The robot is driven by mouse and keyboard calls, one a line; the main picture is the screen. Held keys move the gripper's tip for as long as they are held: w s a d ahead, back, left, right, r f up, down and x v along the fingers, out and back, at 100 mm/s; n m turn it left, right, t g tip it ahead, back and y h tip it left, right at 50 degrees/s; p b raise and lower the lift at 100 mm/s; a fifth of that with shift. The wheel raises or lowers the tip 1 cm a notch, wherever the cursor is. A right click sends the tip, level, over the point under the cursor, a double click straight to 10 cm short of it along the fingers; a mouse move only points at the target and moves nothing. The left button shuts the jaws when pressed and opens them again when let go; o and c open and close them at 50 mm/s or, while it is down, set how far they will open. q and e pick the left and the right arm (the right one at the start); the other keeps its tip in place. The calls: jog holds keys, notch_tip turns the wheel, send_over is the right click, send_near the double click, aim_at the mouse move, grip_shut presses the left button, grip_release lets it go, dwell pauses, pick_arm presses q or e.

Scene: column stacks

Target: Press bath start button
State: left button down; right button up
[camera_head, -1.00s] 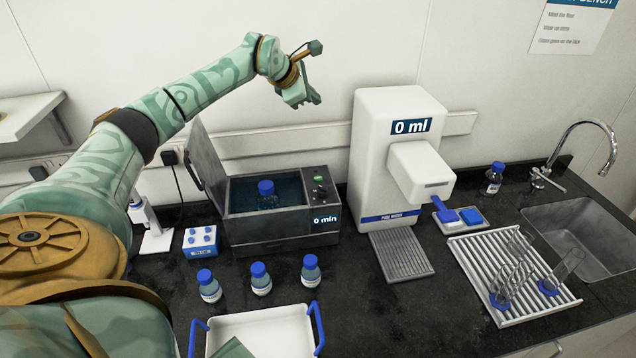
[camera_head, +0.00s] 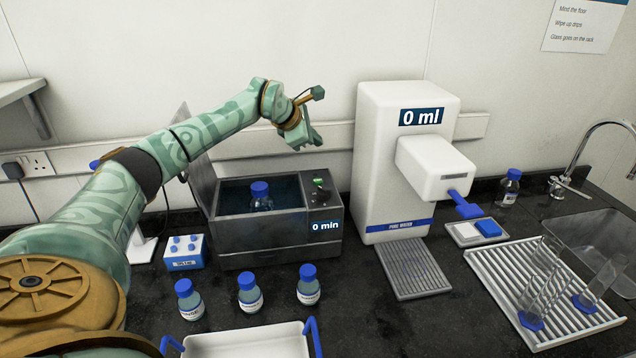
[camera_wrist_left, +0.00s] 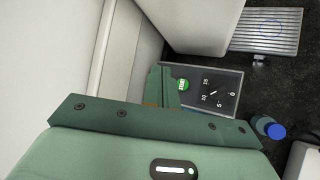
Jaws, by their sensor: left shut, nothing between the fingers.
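The water bath (camera_head: 275,232) is a grey metal box with its lid raised and a blue-capped bottle (camera_head: 261,196) standing inside. Its display (camera_head: 325,226) reads 0 min. The green start button (camera_head: 318,183) sits on the control panel at the bath's right; it also shows in the wrist view (camera_wrist_left: 183,85), beside the dial (camera_wrist_left: 215,92). My left gripper (camera_head: 316,143) is shut and empty, above and behind the panel, apart from the button in the head view. In the wrist view its closed fingers (camera_wrist_left: 164,86) appear just left of the button. My right gripper is out of view.
A white water dispenser (camera_head: 385,160) reading 0 ml stands close right of the bath. Several blue-capped bottles (camera_head: 248,294) and a white tray (camera_head: 245,343) are in front. A drying rack (camera_head: 500,275) and sink are at right.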

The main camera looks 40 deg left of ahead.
pick_arm(q)
jog(key=b, duration=0.7)
send_over(315, 182)
notch_tip(315, 182, down, 7)
jog(key=shift+a+f, duration=0.1)
jog(key=shift+f, duration=0.05)
jog(key=shift+f+b, duration=0.4)
jog(key=shift+f, duration=0.4)
jog(key=shift+f, duration=0.15)
dwell(0.8)
jog(key=shift+f, duration=0.25)
jog(key=shift+f, duration=0.45)
dwell(0.8)
jog(key=shift+r, duration=0.15)
jog(key=shift+r+p, duration=0.75)
jog(key=shift+p, duration=0.05)
